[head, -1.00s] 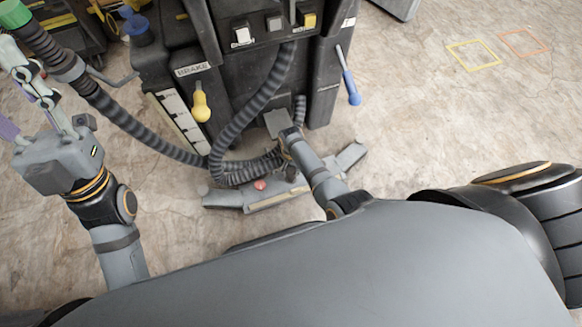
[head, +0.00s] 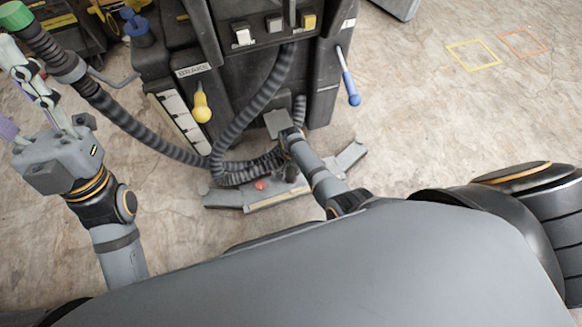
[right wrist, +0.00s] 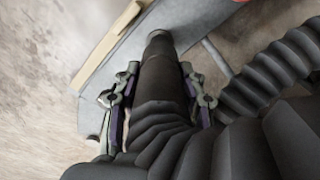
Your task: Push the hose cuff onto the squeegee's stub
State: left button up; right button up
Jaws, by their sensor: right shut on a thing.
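The squeegee (head: 265,197) is a long grey bar on the floor behind the machine, with a red knob (head: 260,185). A dark knob or stub (head: 291,173) stands on it. My right gripper (right wrist: 158,88) is shut around the dark hose cuff (right wrist: 160,82), one finger on each side. The cuff's narrow end points at the squeegee plate (right wrist: 125,50). A round rim shows at that end; I cannot tell whether the cuff touches or covers the stub. In the head view my right wrist hides the grip. My left gripper (head: 35,90) is at the left edge, partly cut off.
The ribbed hose (head: 235,130) loops down from the machine (head: 265,80) close beside my right gripper. Another dark hose (head: 125,120) runs to the upper left. A yellow handle (head: 202,105) and a blue handle (head: 351,90) hang nearby.

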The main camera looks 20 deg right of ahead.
aim_at(291, 174)
jog(key=shift+p, duration=0.35)
dwell(0.7)
jog(key=shift+f+b, duration=2.3)
jog(key=shift+f, duration=0.4)
jog(key=o, duration=1.3)
jog(key=shift+r, duration=0.1)
notch_tip(291, 174, up, 11)
jog(key=p, duration=0.8)
